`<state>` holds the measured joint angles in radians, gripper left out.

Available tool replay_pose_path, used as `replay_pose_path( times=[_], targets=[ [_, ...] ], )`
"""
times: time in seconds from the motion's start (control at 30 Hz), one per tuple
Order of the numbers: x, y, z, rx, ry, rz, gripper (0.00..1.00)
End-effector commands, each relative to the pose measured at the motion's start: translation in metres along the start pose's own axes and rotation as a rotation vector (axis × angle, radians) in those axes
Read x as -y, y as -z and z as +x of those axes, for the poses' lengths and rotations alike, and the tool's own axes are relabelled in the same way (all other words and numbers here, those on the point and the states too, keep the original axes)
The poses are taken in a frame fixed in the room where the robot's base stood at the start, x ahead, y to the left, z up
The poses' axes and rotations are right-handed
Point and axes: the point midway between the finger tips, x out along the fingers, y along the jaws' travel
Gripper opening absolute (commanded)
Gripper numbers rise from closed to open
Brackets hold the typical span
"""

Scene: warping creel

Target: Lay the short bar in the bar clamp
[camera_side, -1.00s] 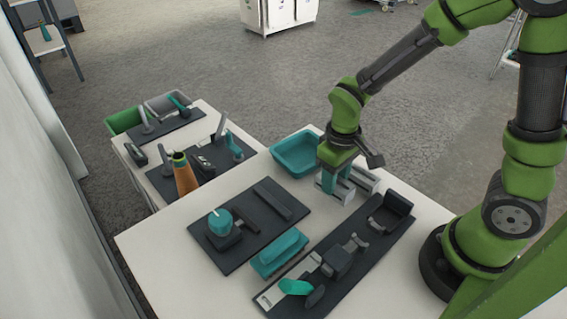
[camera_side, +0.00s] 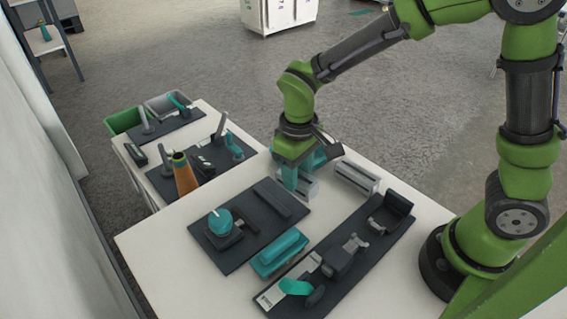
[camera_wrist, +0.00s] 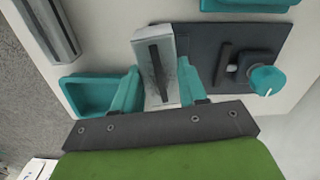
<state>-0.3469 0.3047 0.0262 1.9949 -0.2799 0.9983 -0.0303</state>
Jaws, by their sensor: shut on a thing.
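My gripper (camera_side: 289,178) is shut on a short grey slotted bar (camera_side: 307,187). In the wrist view the bar (camera_wrist: 154,45) sits between the two teal fingers (camera_wrist: 155,90), its dark slot facing the camera. In the side view it hangs near the back corner of a dark mat; its height above the table is hard to judge. Two fixtures are in view: a long dark strip (camera_side: 368,246) with a grey block, an end stop and a teal lever, and a dark mat (camera_side: 236,258) with a teal-knobbed device (camera_side: 220,222). I cannot tell which is the bar clamp.
Another grey slotted bar (camera_side: 357,178) lies on the table at right. A teal tray (camera_wrist: 85,95) is beside my gripper, partly hidden in the side view. A teal block (camera_side: 279,252) lies between the mat and the strip. An orange cone-shaped bottle (camera_side: 185,174) stands at left.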

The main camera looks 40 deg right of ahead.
Motion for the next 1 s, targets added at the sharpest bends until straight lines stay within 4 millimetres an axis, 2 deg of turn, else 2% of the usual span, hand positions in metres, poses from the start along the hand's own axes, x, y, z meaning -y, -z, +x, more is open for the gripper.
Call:
replay_pose_path(
  times=[0.03, 0.1, 0.27, 0.37, 0.47, 0.87, 1.0],
  targets=[
    [0.018, 0.013, -0.002, -0.003, 0.0, -0.003, 0.08],
    [0.036, 0.027, -0.006, -0.006, 0.001, 0.012, 0.08],
    [0.06, 0.048, -0.017, -0.015, 0.004, 0.074, 0.08],
    [0.062, 0.054, -0.024, -0.02, 0.008, 0.122, 0.08],
    [0.061, 0.052, -0.021, -0.01, 0.006, 0.147, 0.08],
    [0.061, 0.052, 0.023, -0.009, 0.005, 0.146, 0.08],
    [0.061, 0.053, 0.022, -0.012, 0.006, 0.146, 0.08]
  ],
)
